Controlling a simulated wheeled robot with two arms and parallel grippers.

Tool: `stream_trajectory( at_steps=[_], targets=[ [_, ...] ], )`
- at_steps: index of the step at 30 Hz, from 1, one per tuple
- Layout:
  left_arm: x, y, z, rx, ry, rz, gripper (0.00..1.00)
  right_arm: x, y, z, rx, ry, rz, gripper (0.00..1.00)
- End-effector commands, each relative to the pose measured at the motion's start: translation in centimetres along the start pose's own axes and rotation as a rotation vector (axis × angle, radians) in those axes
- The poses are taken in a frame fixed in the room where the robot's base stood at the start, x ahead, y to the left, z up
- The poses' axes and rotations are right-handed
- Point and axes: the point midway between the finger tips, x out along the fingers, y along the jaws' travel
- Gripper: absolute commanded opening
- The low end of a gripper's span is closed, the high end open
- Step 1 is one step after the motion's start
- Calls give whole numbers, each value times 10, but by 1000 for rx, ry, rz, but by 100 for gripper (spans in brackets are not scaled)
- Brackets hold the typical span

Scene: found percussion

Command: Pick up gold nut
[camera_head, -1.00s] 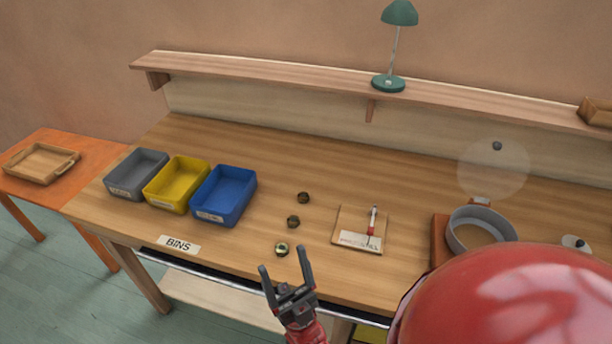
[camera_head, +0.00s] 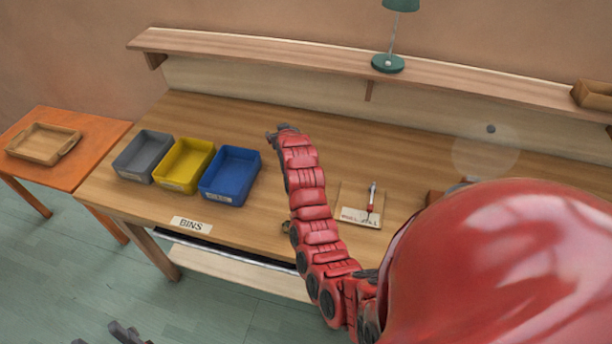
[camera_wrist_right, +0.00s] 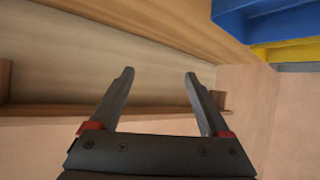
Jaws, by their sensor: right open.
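A small gold-and-dark nut (camera_head: 286,226) shows partly at the left edge of my right arm, near the table's front. The other small nuts seen earlier are hidden behind that arm. My right gripper (camera_head: 274,134) is beyond the nut, toward the back of the table and right of the blue bin. In the right wrist view the right gripper (camera_wrist_right: 160,74) is open, with nothing between its fingers. No nut shows in that view. A dark part of what seems to be my left gripper (camera_head: 124,333) shows at the bottom left, low over the floor and cut off by the frame.
Grey (camera_head: 143,157), yellow (camera_head: 183,165) and blue (camera_head: 230,176) bins stand left of my right arm. A small board (camera_head: 350,210) with a red-and-white tool lies to its right. A shelf (camera_head: 300,65) with a green lamp (camera_head: 388,63) runs along the back.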

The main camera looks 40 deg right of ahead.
Motion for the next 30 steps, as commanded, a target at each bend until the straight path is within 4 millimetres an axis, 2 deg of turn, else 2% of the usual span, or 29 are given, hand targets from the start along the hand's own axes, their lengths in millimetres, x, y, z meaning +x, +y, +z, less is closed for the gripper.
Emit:
stream_trajectory(
  at_steps=[1,6,12,15,20,30],
  targets=[
    [0,0,0,0,0,0,50,-2,13,-1,2,-94,1,81],
    [0,0,0,0,0,0,50,-33,44,19,3,-442,-20,81],
    [0,0,0,0,0,0,50,-78,62,33,10,-697,-46,81],
    [-2,0,0,0,0,0,50,-88,65,37,12,-750,-52,81],
    [-24,1,4,0,0,0,50,-78,64,55,11,-771,-54,81],
    [-89,4,15,0,0,0,50,-38,61,93,11,-767,-54,81]
  ],
)
